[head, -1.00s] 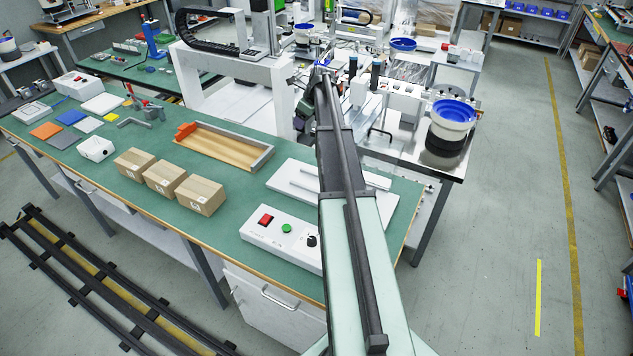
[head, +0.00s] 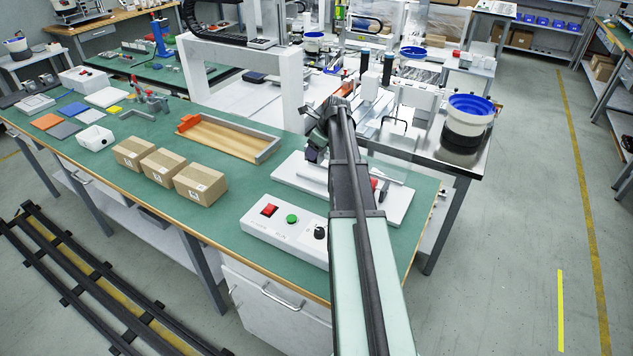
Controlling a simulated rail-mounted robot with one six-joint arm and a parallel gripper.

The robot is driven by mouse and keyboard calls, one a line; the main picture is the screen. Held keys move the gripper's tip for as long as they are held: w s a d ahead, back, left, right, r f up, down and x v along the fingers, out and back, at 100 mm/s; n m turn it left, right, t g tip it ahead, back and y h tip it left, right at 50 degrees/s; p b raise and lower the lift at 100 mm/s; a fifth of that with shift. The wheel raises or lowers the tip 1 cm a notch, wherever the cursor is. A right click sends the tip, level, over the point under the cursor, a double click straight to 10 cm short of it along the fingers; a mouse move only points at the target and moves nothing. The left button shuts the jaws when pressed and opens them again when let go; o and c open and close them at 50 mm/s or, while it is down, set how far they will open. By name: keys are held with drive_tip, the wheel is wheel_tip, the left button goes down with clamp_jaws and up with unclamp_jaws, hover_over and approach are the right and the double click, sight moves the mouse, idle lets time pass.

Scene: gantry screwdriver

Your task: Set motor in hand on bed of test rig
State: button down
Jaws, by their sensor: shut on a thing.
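My arm reaches over the green bench, and my gripper (head: 314,155) shows as a small dark shape beside its far end, above the left part of the test rig. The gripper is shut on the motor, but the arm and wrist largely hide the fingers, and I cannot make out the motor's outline. The test rig is a flat white bed (head: 398,212) on the bench, partly covered by my arm. A red and dark part (head: 381,187) stands on its right side. I cannot tell whether the motor touches the bed.
A white control box (head: 283,226) with red and green buttons stands in front of the rig. Several cardboard boxes (head: 200,184) and a wooden tray (head: 225,138) lie to the left. A white gantry post (head: 291,100) rises behind. A blue-topped bowl feeder (head: 465,123) stands at right.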

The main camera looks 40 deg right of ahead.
sight(317, 161)
wheel_tip(317, 161, down, 6)
drive_tip(key=b, duration=0.4)
drive_tip(key=shift+f+b, duration=0.2)
drive_tip(key=shift+b, duration=0.15)
drive_tip(key=shift+r, duration=0.3)
drive_tip(key=shift+f, duration=0.2)
drive_tip(key=shift+c, duration=1.3)
unclamp_jaws()
drive_tip(key=shift+r, duration=0.15)
drive_tip(key=shift+s+r+p, duration=0.1)
drive_tip(key=shift+r+p, duration=0.25)
drive_tip(key=shift+p, duration=0.2)
drive_tip(key=p+v, duration=1)
drive_tip(key=v, duration=0.1)
drive_tip(key=shift+s+r+p, duration=0.15)
drive_tip(key=shift+r+p, duration=0.15)
drive_tip(key=shift+p, duration=0.1)
drive_tip(key=shift+d+f, duration=0.1)
drive_tip(key=shift+f, duration=0.05)
